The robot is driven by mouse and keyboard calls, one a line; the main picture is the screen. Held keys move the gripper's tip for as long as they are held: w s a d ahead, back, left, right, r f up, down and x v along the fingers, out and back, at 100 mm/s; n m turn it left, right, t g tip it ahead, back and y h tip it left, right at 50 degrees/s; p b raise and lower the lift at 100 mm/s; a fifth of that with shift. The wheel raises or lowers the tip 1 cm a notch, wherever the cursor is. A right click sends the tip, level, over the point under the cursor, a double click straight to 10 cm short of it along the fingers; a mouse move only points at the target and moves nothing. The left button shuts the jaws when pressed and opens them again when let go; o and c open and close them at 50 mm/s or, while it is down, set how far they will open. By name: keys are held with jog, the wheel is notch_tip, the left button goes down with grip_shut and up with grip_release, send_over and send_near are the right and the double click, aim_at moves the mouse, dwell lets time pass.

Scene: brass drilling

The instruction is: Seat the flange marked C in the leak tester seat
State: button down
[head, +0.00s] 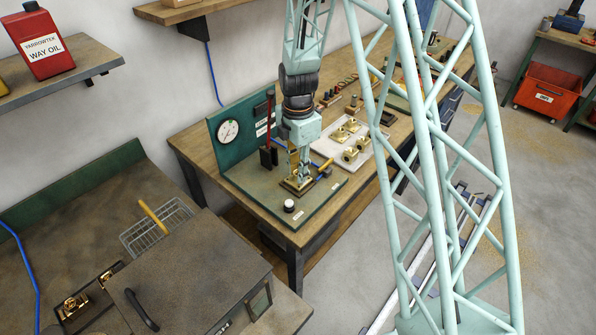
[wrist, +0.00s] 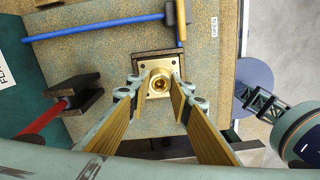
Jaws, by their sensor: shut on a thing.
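My gripper (head: 300,176) points down over the leak tester's green base plate (head: 252,188). Its fingers are shut on a brass flange (wrist: 159,84), which has a square plate and a round bore. In the wrist view the flange lies between the fingertips, over the dark square leak tester seat (wrist: 136,57). The seat also shows below my gripper in the head view (head: 297,187). Whether the flange rests fully in the seat or slightly above it, I cannot tell. No letter C is readable on it.
The tester's green back panel carries a gauge (head: 228,131). A red-handled dark clamp (wrist: 84,96) stands beside the seat, and a blue bar (wrist: 100,27) lies across the other side. A white knob (head: 289,205) is near the front. A pale tray (head: 335,154) holds several brass parts.

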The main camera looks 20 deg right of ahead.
jog(key=shift+f+b, duration=0.7)
jog(key=shift+b, duration=0.2)
dwell(2.5)
dwell(0.4)
jog(key=c, duration=2.3)
grip_release()
jog(key=shift+o, duration=0.8)
jog(key=shift+o, duration=1.4)
jog(key=shift+r+p, duration=1.5)
jog(key=shift+r, duration=1.95)
